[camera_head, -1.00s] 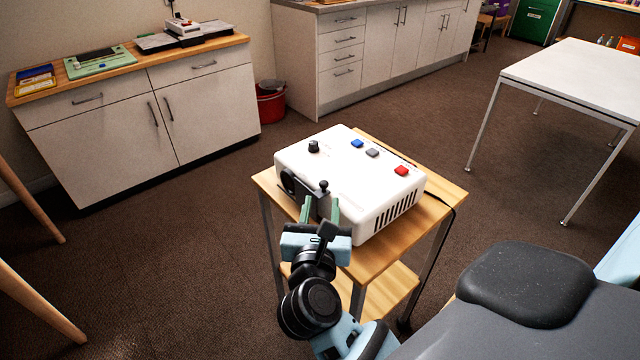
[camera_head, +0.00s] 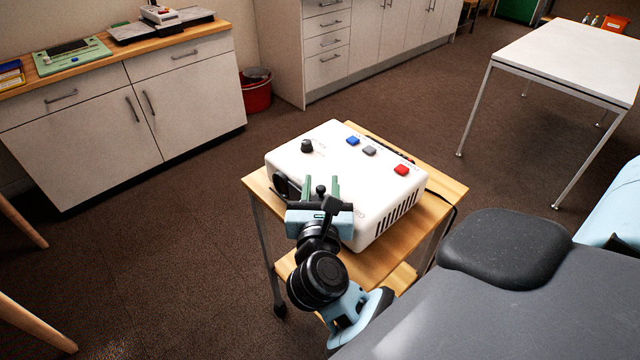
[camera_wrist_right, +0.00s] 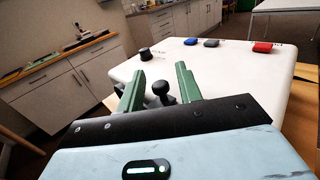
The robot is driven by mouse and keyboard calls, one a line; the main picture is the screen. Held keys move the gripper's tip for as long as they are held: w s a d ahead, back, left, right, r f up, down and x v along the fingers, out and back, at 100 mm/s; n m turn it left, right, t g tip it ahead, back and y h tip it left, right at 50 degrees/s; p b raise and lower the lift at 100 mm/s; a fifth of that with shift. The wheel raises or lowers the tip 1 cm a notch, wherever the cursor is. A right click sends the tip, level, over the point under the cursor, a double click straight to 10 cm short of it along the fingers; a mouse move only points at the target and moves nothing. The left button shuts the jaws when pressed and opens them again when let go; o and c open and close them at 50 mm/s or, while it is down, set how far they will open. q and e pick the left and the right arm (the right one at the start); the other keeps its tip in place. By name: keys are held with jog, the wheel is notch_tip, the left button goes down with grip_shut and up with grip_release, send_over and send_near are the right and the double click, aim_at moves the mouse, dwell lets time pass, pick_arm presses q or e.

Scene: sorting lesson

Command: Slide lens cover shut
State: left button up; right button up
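A white box-shaped projector (camera_head: 350,205) sits on a small wooden stand. Its dark round lens (camera_head: 284,187) shows at the front left, to the left of my gripper, and looks at least partly uncovered. The cover's black ball knob (camera_head: 321,189) stands up at the front; it also shows in the right wrist view (camera_wrist_right: 161,89). My right gripper (camera_head: 324,183) is at the projector's front, its green fingers open on either side of the knob, with small gaps visible. The cover plate is mostly hidden behind the gripper. My left gripper is not in view.
The projector's top carries a black dial (camera_head: 307,146), blue (camera_head: 352,141), grey (camera_head: 370,151) and red (camera_head: 401,170) buttons. The wooden stand (camera_head: 437,197) has little bare top. Cabinets (camera_head: 190,100) and a white table (camera_head: 570,65) stand farther off.

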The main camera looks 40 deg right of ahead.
aim_at(295, 177)
grip_shut()
jog(key=w, duration=0.7)
jog(key=shift+a+b, duration=0.25)
jog(key=shift+b, duration=0.1)
jog(key=shift+w, duration=0.35)
jog(key=shift+r, duration=0.1)
jog(key=shift+c, duration=1)
grip_release()
jog(key=shift+w, duration=0.1)
jog(key=shift+o, duration=1)
jog(key=shift+w, duration=0.15)
